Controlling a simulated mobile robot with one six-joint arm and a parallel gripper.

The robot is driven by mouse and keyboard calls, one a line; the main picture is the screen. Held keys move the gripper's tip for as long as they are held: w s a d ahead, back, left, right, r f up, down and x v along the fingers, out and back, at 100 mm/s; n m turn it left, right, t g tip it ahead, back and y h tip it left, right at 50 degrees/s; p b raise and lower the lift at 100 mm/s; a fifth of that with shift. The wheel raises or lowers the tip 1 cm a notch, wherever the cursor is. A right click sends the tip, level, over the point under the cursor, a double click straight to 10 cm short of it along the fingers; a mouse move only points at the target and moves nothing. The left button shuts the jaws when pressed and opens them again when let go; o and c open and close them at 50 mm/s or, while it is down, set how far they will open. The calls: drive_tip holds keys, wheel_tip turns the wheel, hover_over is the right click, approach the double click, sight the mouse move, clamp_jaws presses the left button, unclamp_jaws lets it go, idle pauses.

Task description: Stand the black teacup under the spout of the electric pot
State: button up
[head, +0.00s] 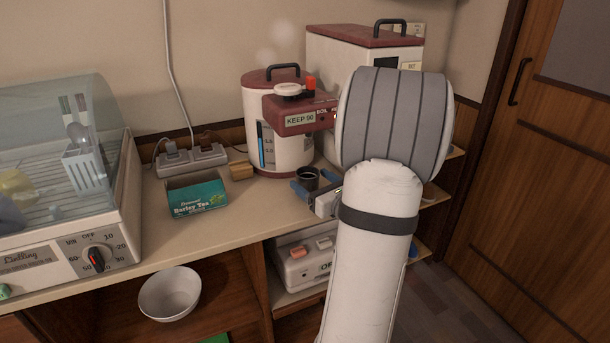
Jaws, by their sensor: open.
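The black teacup (307,178) stands upright on the counter, just below the red spout housing of the electric pot (283,110). The pot is cream with a red lid and a "KEEP 90" label. My gripper (314,183) is open, with its blue fingers at the cup's near left and right sides. I cannot tell whether the fingers touch the cup. The cup's lower part is hidden by the gripper, and the spout opening itself does not show. My white arm covers the right part of the counter.
A dish dryer (60,190) stands at the far left. A cream box with a red lid (365,45) stands behind. The front counter is clear.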

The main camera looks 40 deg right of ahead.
drive_tip(key=s, duration=0.8)
drive_tip(key=a+f+n+g+y, duration=0.2)
drive_tip(key=a+n+g+y, duration=0.8)
drive_tip(key=a+n, duration=1.05)
drive_tip(key=s+a+f+n+g+h, duration=0.1)
drive_tip(key=s+a+n+g+h, duration=0.5)
drive_tip(key=n, duration=1)
drive_tip(key=s+a+h, duration=0.2)
drive_tip(key=a+h, duration=0.1)
drive_tip(key=shift+a+g, duration=0.2)
drive_tip(key=shift+g, duration=0.1)
drive_tip(key=shift+s+f, duration=0.1)
